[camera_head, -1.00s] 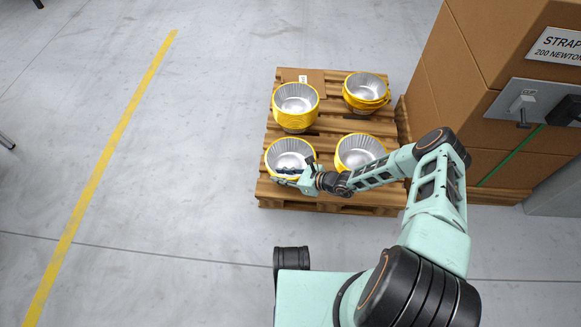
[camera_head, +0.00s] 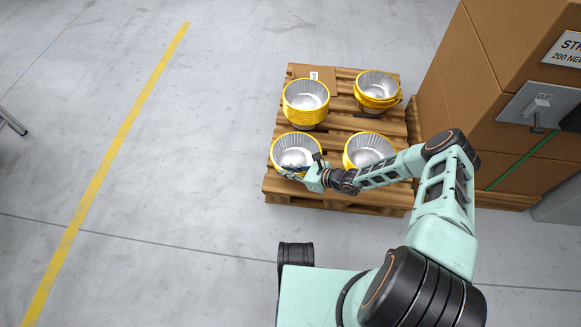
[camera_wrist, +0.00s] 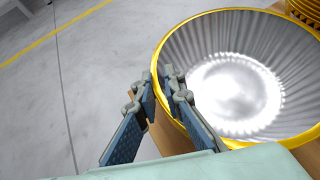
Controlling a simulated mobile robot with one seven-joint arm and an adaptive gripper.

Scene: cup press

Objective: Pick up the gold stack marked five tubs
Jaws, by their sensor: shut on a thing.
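Several gold stacks of tubs with silver fluted insides stand on a wooden pallet (camera_head: 330,199). The front left stack (camera_head: 296,150) has my gripper (camera_head: 291,172) at its near rim. In the wrist view the gripper (camera_wrist: 163,88) is shut on the wall of this stack (camera_wrist: 240,80), one finger inside the rim and one outside. The other stacks are at front right (camera_head: 368,149), back left (camera_head: 306,99) and back right (camera_head: 377,89). The back right stack looks uneven. I cannot read a "five tubs" mark on any stack.
A cardboard sheet with a small white label (camera_head: 314,75) lies at the back of the pallet. Large brown cartons (camera_head: 490,90) stand close on the right. Grey floor with a yellow line (camera_head: 105,165) is clear on the left.

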